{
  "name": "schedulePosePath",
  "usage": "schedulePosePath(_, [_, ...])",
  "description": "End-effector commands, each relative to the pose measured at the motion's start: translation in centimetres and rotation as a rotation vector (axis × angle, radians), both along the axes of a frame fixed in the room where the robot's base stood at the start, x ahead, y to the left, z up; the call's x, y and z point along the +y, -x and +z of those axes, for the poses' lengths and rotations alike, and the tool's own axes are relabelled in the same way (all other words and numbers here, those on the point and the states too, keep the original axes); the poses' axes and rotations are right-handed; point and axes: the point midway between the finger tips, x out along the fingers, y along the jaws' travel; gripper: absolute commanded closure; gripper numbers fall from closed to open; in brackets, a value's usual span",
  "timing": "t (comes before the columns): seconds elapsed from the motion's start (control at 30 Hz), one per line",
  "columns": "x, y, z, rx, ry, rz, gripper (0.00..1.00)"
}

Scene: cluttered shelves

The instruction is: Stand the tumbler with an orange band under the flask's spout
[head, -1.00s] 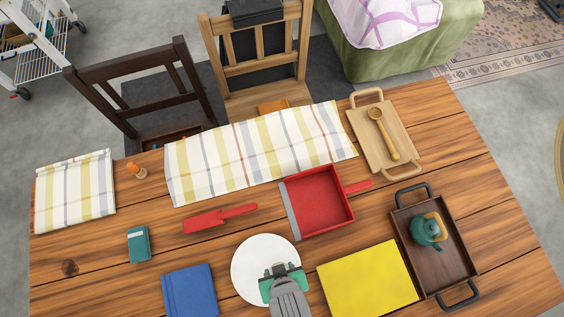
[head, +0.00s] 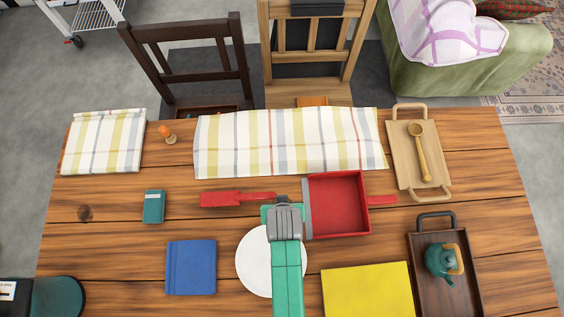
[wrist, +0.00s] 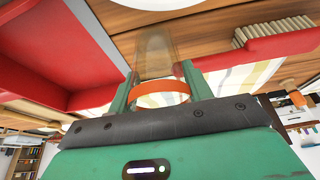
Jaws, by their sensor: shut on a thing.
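My gripper (head: 283,205) is over the table between the white plate and the red brush, beside the red dustpan. In the wrist view my gripper (wrist: 160,78) is shut on a clear tumbler with an orange band (wrist: 160,94). The band sits between the two fingers. The tumbler cannot be made out in the head view. A small teal pot with an orange handle and a spout (head: 438,260) stands on the dark tray (head: 425,300) at the right. I see no other spouted vessel clearly, and cannot tell if this is the flask.
The red dustpan (head: 337,205) and red brush (head: 237,198) lie close to my gripper. A white plate (head: 255,262), blue book (head: 190,267) and yellow mat (head: 367,292) lie nearer. A board with a spoon (head: 405,160) is back right. A dark teal object (head: 57,298) shows bottom left.

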Motion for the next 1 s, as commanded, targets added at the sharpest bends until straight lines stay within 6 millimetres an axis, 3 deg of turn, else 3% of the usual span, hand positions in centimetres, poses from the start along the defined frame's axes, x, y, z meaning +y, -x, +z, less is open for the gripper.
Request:
schedulePosePath(0.03, [0.0,0.3,-1.6,0.008,0.000,0.000,0.72])
schedulePosePath(0.13, [0.0,0.3,-2.9,0.006,0.000,0.000,0.72])
schedulePosePath(0.53, [0.0,0.3,-3.5,0.004,0.000,0.000,0.72])
schedulePosePath(0.57, [0.0,0.3,-3.4,0.004,0.000,0.000,0.44])
schedulePosePath(0.63, [0.0,0.3,-3.4,0.004,0.000,0.000,0.31])
schedulePosePath(0.9, [0.0,0.3,-3.4,0.004,0.000,0.000,0.29])
schedulePosePath(1.0, [0.0,0.5,-2.5,0.003,0.000,0.000,0.29])
